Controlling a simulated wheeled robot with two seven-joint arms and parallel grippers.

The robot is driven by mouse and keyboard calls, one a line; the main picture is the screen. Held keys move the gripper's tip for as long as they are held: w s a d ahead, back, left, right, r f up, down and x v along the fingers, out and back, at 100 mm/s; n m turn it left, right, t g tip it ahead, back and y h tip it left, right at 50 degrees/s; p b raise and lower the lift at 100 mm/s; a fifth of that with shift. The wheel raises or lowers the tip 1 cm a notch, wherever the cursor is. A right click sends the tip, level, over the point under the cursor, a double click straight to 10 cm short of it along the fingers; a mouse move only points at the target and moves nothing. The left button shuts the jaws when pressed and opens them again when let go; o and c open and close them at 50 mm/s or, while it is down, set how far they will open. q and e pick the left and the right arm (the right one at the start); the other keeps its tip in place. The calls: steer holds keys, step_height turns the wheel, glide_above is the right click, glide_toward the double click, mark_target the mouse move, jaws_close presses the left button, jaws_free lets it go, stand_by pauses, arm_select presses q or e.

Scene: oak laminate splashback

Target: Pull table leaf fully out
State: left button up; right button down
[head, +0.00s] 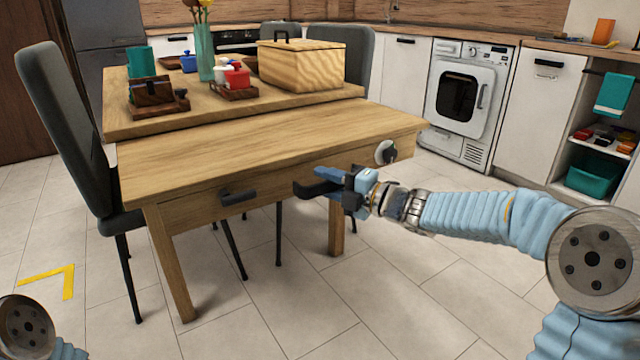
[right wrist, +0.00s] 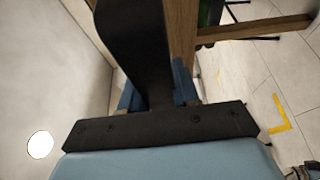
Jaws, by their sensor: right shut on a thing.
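The table leaf (head: 270,142) is a light wood panel standing out from the front of the table, a little below the table top (head: 125,122). A dark handle (head: 238,197) is on the left of its front face. A second dark handle (head: 308,188) is on the right. My right gripper (head: 332,183) is shut on this right handle, which also shows large and dark between the blue fingers in the right wrist view (right wrist: 135,45). The fingertips are partly hidden there. My left gripper is out of view.
A grey chair (head: 60,120) is at the left. The leaf's top is bare. Floor in front is mostly clear.

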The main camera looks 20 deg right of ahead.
steer(key=s, duration=0.2)
steer(key=s+d, duration=0.1)
steer(key=s, duration=0.1)
steer(key=s+d+b, duration=0.1)
steer(key=s, duration=0.1)
steer(key=shift+s+f, duration=0.1)
steer(key=shift+s, duration=0.05)
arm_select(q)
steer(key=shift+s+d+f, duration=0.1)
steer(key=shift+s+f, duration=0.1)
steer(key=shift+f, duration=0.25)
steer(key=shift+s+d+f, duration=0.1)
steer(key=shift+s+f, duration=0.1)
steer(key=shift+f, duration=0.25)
arm_select(e)
steer(key=shift+s+f, duration=0.1)
steer(key=c, duration=0.9)
jaws_free()
steer(key=shift+s+d, duration=0.1)
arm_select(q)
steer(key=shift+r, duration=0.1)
arm_select(e)
steer(key=shift+s, duration=0.1)
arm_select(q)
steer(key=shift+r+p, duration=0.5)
arm_select(e)
steer(key=v, duration=1.3)
steer(key=shift+s+d, duration=0.25)
steer(key=shift+s, duration=0.05)
